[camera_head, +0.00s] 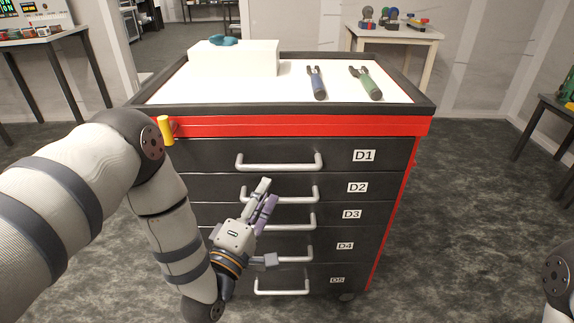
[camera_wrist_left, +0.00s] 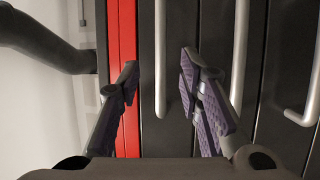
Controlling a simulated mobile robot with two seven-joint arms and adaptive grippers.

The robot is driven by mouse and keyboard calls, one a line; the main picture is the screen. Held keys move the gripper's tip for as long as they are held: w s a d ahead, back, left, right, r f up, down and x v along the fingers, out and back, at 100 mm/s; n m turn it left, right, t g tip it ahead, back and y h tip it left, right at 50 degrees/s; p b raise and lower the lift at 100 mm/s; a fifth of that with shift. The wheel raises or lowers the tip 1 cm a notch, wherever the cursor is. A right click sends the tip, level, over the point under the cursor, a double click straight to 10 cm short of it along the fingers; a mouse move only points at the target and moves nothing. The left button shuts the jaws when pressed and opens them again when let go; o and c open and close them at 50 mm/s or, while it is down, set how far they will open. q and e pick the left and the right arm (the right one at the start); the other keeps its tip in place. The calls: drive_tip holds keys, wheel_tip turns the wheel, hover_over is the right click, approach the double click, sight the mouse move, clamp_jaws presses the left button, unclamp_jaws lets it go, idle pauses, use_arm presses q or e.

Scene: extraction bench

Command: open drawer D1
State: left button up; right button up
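Drawer D1 (camera_head: 210,152) is the top dark drawer of the cabinet, under a red band, and looks shut. Its silver bar handle (camera_head: 280,166) is in plain view in the head view. My left gripper (camera_head: 268,191) is open and empty, overlapping the D2 handle (camera_head: 305,194) in the head view. In the left wrist view, the D1 handle (camera_wrist_left: 160,60) shows between the two spread fingers of this gripper (camera_wrist_left: 160,70). The fingers seem to be short of the handle, with no contact visible. My right gripper is out of view.
Lower drawers D2 to D5 look shut.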

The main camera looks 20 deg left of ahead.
sight(278, 170)
use_arm(q)
drive_tip(key=x, duration=0.8)
drive_tip(key=shift+w, duration=0.35)
clamp_jaws()
